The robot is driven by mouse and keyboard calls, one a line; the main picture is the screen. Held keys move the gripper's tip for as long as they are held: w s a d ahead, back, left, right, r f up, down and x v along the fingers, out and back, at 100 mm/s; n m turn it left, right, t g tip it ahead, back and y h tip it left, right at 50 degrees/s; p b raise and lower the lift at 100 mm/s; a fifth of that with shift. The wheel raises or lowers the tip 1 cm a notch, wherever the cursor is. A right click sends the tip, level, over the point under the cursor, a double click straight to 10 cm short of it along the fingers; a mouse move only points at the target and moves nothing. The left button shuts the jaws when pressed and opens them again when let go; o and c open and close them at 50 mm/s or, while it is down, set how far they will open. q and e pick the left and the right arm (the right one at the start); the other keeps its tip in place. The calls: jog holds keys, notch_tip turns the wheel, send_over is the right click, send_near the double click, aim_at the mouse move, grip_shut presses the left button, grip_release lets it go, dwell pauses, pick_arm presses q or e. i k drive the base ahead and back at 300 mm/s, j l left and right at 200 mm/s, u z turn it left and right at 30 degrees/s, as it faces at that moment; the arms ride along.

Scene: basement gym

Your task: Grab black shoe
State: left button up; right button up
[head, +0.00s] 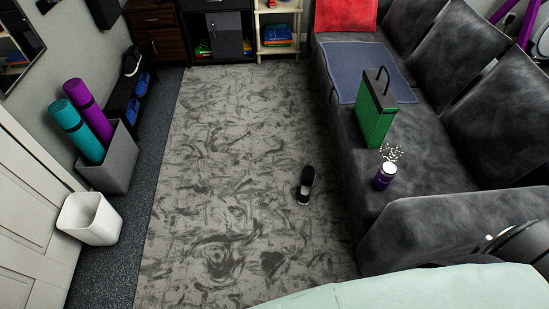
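A black shoe (306,184) with a pale patch at its near end lies on the grey patterned rug (230,150), a little right of the middle of the head view. It is close to the front of the dark sofa, with bare rug around it. Another dark shoe (132,61) sits on top of the low black rack by the left wall. Neither of my grippers shows in the head view.
A dark grey sofa (420,215) fills the right side, bearing a green bag (374,112) and a purple can (385,176). A white bin (90,218) and a grey box (110,172) holding rolled mats stand left. A pale green surface (430,290) covers the bottom right. The rug is mostly clear.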

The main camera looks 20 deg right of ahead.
aim_at(308, 176)
jog(key=i+j+u, duration=0.1)
jog(key=i, duration=0.6)
jog(key=i+j+u, duration=0.1)
jog(key=i, duration=0.65)
jog(key=i+z, duration=0.25)
jog(key=z, duration=0.15)
jog(key=i+j+z, duration=0.2)
jog(key=z, duration=0.15)
jog(key=i+j+z, duration=0.15)
jog(key=z, duration=0.25)
jog(key=i+j+z, duration=0.2)
jog(key=z, duration=0.2)
